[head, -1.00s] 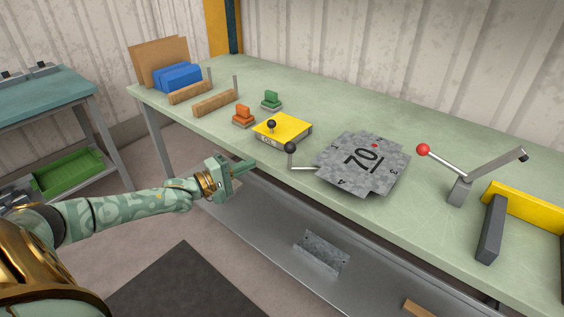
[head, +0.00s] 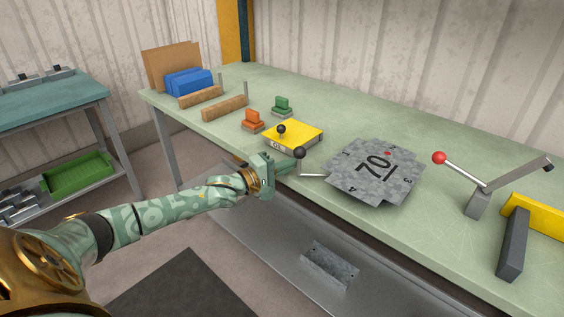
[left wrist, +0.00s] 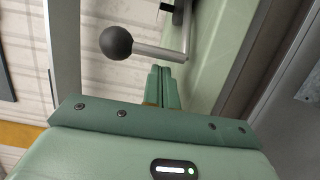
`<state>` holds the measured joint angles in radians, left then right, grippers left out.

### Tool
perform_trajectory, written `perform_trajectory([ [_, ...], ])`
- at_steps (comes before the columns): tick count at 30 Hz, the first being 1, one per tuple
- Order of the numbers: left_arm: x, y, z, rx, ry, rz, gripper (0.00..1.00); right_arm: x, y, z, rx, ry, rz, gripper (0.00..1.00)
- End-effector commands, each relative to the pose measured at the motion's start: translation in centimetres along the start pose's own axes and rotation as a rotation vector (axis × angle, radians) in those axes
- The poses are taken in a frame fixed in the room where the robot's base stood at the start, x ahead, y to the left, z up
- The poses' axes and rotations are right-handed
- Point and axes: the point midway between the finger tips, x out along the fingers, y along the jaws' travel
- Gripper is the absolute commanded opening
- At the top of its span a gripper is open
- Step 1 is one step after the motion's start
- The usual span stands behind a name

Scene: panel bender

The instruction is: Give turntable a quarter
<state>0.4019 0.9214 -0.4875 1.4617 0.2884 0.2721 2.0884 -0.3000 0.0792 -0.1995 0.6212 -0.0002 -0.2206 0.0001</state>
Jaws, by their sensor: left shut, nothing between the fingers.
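The turntable carries a grey mottled metal sheet (head: 376,172) with cut corners, marked 70 and numbered along its edges, with a red dot near its far edge. A handle with a black ball knob (head: 300,152) stands out to the left of the sheet on a grey rod. My left gripper (head: 294,165) is shut and empty, close beside the knob at the front edge of the bench. In the left wrist view the black knob (left wrist: 116,43) and its rod lie just beyond the closed fingertips (left wrist: 163,72); contact cannot be told. My right gripper is not in view.
On the bench (head: 300,95), a yellow box (head: 296,133) with a black-knobbed lever stands behind the handle. Orange (head: 253,120) and green (head: 282,106) clamps stand farther back. A red-knobbed lever (head: 438,158) and a yellow and grey frame (head: 512,243) are at right.

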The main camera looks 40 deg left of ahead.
Motion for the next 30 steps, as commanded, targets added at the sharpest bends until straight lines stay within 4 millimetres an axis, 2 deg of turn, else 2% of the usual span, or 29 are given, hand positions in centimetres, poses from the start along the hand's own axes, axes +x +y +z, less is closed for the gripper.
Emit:
perform_trajectory([
  [4,-0.3,0.0,0.7,0.000,0.001,-0.001,0.00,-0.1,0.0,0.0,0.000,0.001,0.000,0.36],
  [16,-0.4,0.0,0.8,0.000,0.003,0.000,0.00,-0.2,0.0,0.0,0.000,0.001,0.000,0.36],
  [24,-0.9,0.4,1.5,-0.003,0.040,0.002,0.00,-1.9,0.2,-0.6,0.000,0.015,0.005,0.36],
  [30,-1.1,0.2,1.8,-0.001,0.058,0.002,0.00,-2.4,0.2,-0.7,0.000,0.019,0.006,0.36],
])
